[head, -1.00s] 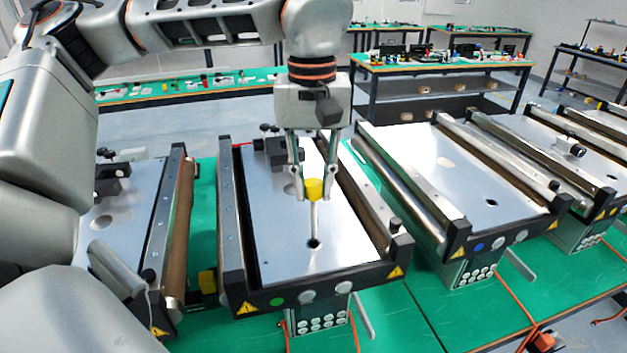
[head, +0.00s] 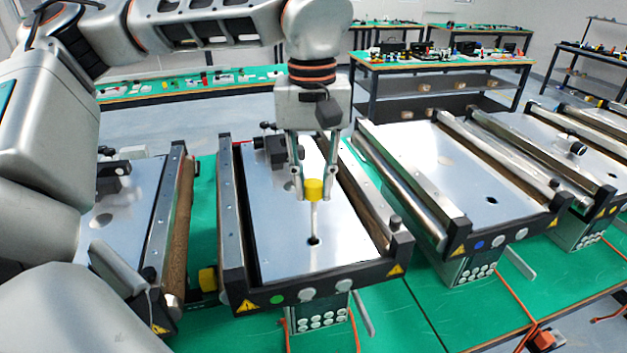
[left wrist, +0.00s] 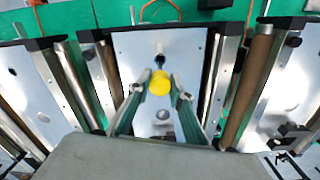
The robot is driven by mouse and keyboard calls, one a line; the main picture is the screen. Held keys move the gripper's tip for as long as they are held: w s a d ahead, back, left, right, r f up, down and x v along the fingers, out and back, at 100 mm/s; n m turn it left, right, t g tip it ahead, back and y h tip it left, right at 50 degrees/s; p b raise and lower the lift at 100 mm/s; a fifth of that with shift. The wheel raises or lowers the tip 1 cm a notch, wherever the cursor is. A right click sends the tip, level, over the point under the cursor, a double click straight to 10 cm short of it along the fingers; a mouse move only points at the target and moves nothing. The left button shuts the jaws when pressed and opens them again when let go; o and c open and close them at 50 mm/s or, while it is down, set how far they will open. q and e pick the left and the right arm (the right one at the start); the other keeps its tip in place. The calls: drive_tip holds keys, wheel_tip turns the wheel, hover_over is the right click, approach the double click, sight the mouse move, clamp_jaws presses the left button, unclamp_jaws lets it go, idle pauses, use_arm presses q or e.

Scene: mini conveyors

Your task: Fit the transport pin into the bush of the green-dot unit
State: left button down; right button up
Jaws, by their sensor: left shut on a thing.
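The transport pin has a yellow head (head: 314,190) and a thin silver shaft pointing down. My left gripper (head: 314,194) is shut on the yellow head, above the metal plate of the green-dot unit (head: 275,262). The green dot (head: 277,300) is on that unit's front edge. The dark bush hole (head: 313,240) lies right below the shaft; I cannot tell whether the tip is inside it or just above. In the left wrist view the yellow head (left wrist: 160,88) sits between the fingertips and hides most of the shaft. My right gripper is not in view.
A blue-dot unit (head: 440,190) stands to the right, with its own hole. Another unit (head: 125,215) stands to the left, partly behind my arm. Raised side rails flank the green-dot plate, and a dark block (head: 277,150) sits at its back.

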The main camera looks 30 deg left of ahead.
sight(314, 202)
use_arm(q)
drive_tip(key=shift+f+b, duration=1.4)
drive_tip(key=shift+f, duration=1.95)
idle(0.9)
drive_tip(key=c, duration=1.7)
unclamp_jaws()
drive_tip(key=o, duration=0.5)
drive_tip(key=shift+o, duration=0.2)
wheel_tip(314, 202, up, 3)
drive_tip(key=p, duration=0.2)
drive_tip(key=shift+f+p, duration=0.2)
drive_tip(key=shift+p, duration=0.2)
drive_tip(key=shift+r, duration=2.2)
